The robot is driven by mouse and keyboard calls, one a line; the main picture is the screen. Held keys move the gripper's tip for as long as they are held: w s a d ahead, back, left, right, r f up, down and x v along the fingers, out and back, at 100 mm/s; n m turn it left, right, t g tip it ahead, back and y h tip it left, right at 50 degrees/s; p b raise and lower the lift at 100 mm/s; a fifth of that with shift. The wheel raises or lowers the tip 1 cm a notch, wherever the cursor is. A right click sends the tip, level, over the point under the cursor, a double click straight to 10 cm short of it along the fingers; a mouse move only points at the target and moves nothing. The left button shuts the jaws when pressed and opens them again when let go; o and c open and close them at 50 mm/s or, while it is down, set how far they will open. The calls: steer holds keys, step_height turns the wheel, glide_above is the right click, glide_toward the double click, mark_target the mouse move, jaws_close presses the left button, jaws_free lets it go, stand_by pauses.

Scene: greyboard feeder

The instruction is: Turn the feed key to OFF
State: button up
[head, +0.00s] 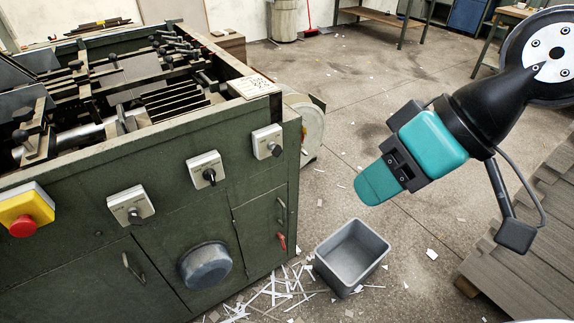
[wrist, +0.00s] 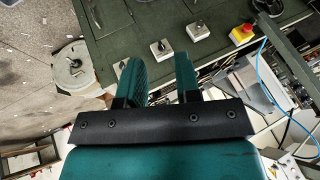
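Three grey switch boxes with small knobs sit on the green machine's side: a left box (head: 131,206), a middle box (head: 207,173) and a right box (head: 267,142). Their labels are too small to read, so I cannot tell which carries the feed key. In the wrist view their order is reversed: one box (wrist: 120,70) is by the left finger, one (wrist: 162,49) shows beyond the finger gap, and one (wrist: 203,28) is farther right. My teal gripper (head: 372,188) is apart from the machine, to its right. In the wrist view its fingers (wrist: 158,64) are open and empty.
A yellow box with a red button (head: 24,222) is at the machine's left. A round grey cover (head: 205,265) bulges from the panel below the switches. A grey bin (head: 351,257) and paper scraps are on the floor. Grey stacked boards (head: 535,235) lie at right.

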steer(key=w+a+f+t+y+b, duration=0.25)
steer(key=w+a+f+b, duration=0.2)
steer(key=f+b, duration=0.35)
steer(key=m+t+y+b, duration=0.1)
steer(key=m+t+b, duration=0.9)
steer(key=b, duration=0.5)
glide_toward(280, 149)
steer(key=shift+n+t, duration=0.3)
steer(key=shift+t, duration=0.35)
steer(key=p+x, duration=0.3)
steer(key=p, duration=0.1)
steer(key=p+x, duration=0.3)
steer(key=p, duration=0.2)
steer(key=f+p+x, duration=0.1)
steer(key=p+x, duration=0.2)
steer(key=p, duration=0.2)
steer(key=shift+s+a, duration=0.15)
steer(key=shift+a, duration=0.1)
steer(key=shift+w+a+f, duration=0.2)
steer(key=shift+w+a, duration=0.05)
steer(key=shift+w, duration=0.25)
jaws_close()
